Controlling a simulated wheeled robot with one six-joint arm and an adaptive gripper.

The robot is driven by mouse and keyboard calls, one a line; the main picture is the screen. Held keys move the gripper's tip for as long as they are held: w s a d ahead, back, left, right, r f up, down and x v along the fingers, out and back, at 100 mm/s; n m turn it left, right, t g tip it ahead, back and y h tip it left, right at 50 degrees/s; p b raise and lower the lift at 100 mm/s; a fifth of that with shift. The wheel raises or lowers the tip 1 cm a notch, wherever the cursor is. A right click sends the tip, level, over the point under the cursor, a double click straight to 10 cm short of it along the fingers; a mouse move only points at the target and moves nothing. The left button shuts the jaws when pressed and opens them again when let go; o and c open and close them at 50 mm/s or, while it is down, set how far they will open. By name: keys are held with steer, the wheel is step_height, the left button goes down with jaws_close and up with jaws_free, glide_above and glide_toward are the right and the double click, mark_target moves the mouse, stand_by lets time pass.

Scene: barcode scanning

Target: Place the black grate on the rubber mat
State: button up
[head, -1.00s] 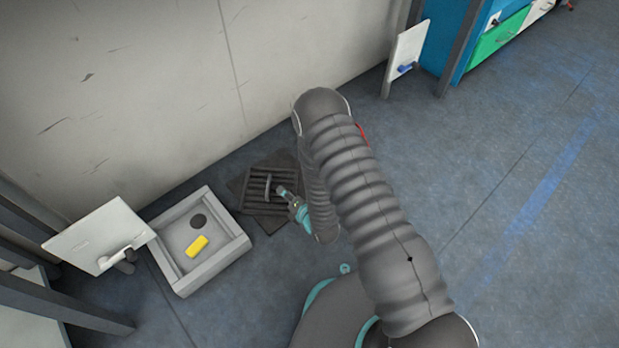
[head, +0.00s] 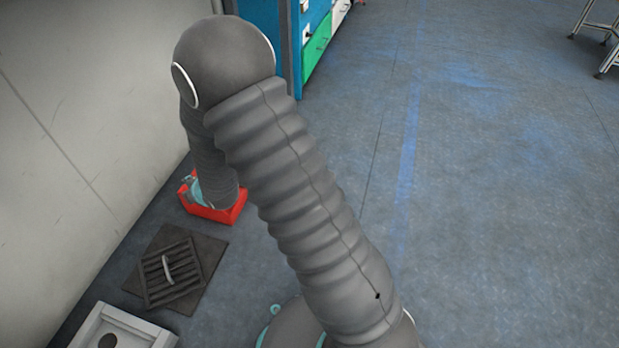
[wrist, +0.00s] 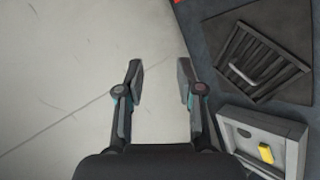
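The black grate (head: 170,272) lies on the dark rubber mat (head: 207,249), turned at an angle to it, with its curved handle facing up. In the wrist view the grate (wrist: 257,62) and mat (wrist: 292,18) are at the upper right. My gripper (wrist: 158,72) is open and empty in the wrist view, with pale wall between its fingers, well to the left of the grate. In the head view my arm hides the fingers.
A red box (head: 230,213) stands on the floor behind the mat, partly hidden by my arm. A grey basin (head: 84,338) with a drain hole is at the lower left; a yellow block (wrist: 266,153) lies in it. The wall runs along the left.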

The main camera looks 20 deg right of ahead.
steer(key=s+d+r+m+h, duration=0.1)
steer(key=s+d+r+m, duration=0.3)
steer(key=r, duration=0.3)
steer(key=s+d+r+m+g+h, duration=0.1)
steer(key=s+d+r+m, duration=0.25)
steer(key=d+r, duration=0.3)
steer(key=s+d+r+m+h, duration=0.1)
steer(key=s+d+r+m, duration=0.25)
steer(key=r, duration=0.35)
steer(key=s+d+r+m+g, duration=0.1)
steer(key=s+d+r+m, duration=0.1)
steer(key=s, duration=0.5)
steer(key=s+d+r+m+g+h, duration=0.1)
steer(key=s+d+r+m, duration=0.1)
steer(key=s+m, duration=0.3)
steer(key=s+d+r+m+g, duration=0.1)
steer(key=s+d+r+m, duration=0.2)
steer(key=s, duration=0.6)
steer(key=shift+d+m+h, duration=0.3)
steer(key=shift+d, duration=0.25)
